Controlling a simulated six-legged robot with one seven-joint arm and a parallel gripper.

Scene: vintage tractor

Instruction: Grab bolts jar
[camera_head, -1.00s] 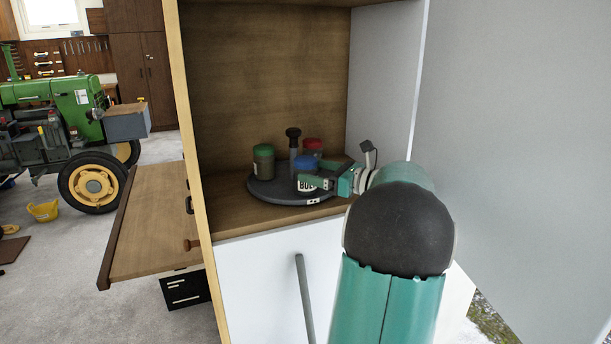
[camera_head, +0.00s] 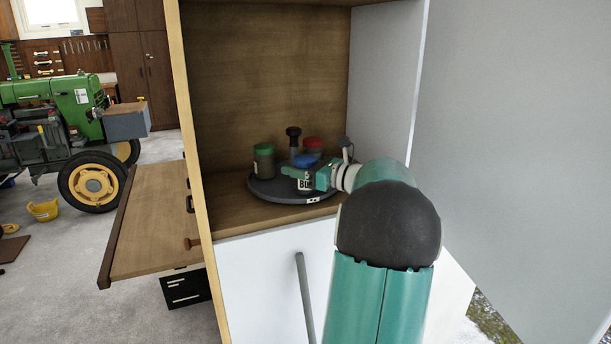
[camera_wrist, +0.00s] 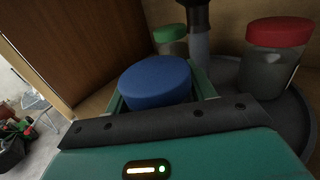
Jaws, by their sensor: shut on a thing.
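The bolts jar (camera_head: 304,185) has a blue lid and a white label with dark letters, partly hidden by a finger. It stands at the front of a dark round turntable (camera_head: 264,192) in the cabinet. My gripper (camera_head: 304,173) reaches in from the right and is shut on the jar, just below the lid. In the wrist view the blue lid (camera_wrist: 156,80) sits between my fingers. I cannot tell whether the jar's base touches the turntable.
A green-lidded jar (camera_head: 263,160) stands left on the turntable and a red-lidded jar (camera_head: 313,147) behind. A dark-topped item (camera_head: 293,142) stands between them. The cabinet's right wall (camera_head: 382,80) is close to my arm. An open door (camera_head: 510,130) is at the right.

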